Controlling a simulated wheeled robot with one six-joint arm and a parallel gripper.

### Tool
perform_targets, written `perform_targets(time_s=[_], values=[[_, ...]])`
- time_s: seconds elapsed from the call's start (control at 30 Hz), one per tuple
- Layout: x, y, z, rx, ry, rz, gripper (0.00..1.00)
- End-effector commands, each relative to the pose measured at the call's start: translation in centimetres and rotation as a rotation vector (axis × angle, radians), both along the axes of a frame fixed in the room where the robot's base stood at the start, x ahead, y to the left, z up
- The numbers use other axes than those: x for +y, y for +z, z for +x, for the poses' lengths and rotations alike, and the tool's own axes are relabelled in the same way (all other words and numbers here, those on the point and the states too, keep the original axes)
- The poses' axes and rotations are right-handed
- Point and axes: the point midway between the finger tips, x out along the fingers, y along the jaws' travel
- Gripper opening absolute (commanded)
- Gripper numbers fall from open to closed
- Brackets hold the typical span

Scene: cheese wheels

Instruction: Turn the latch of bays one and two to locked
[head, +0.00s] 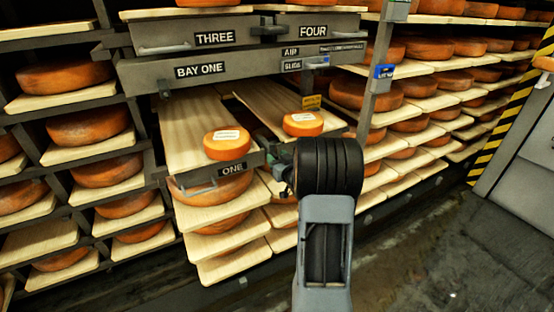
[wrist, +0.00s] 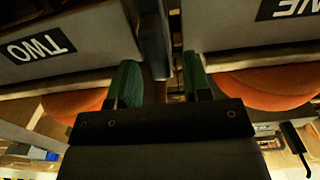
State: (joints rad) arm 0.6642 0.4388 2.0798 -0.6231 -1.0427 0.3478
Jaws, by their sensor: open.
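The drawer front marked ONE (head: 232,171) sits under a pulled-out wooden board. In the wrist view, which looks upside down, the front ONE (wrist: 262,45) is at right and the front TWO (wrist: 50,60) at left. In the head view my arm hides the TWO front. My gripper (head: 279,168) is at the gap between these fronts. In the wrist view my gripper (wrist: 159,84) is open, its green fingers apart, with a dark upright bar (wrist: 154,38) between or just beyond them. It may be the latch; its turn position and any contact cannot be told.
Drawers THREE (head: 214,38) and FOUR (head: 313,31) are above, with a dark latch-like part (head: 268,30) between them. Small labelled cheeses (head: 227,147) sit on the boards. A post (head: 379,90) stands right of my arm. Open floor (head: 440,240) lies at right.

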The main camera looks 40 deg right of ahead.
Motion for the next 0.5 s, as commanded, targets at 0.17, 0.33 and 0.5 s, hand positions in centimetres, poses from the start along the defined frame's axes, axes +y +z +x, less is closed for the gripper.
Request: perform_targets(time_s=[0.17,0.33,0.5], values=[[-0.04,-0.01,0.49,0.000,0.000,0.000,0.45],[-0.04,0.01,0.50,0.000,0.000,0.000,0.45],[-0.04,0.01,0.49,0.000,0.000,0.000,0.34]])
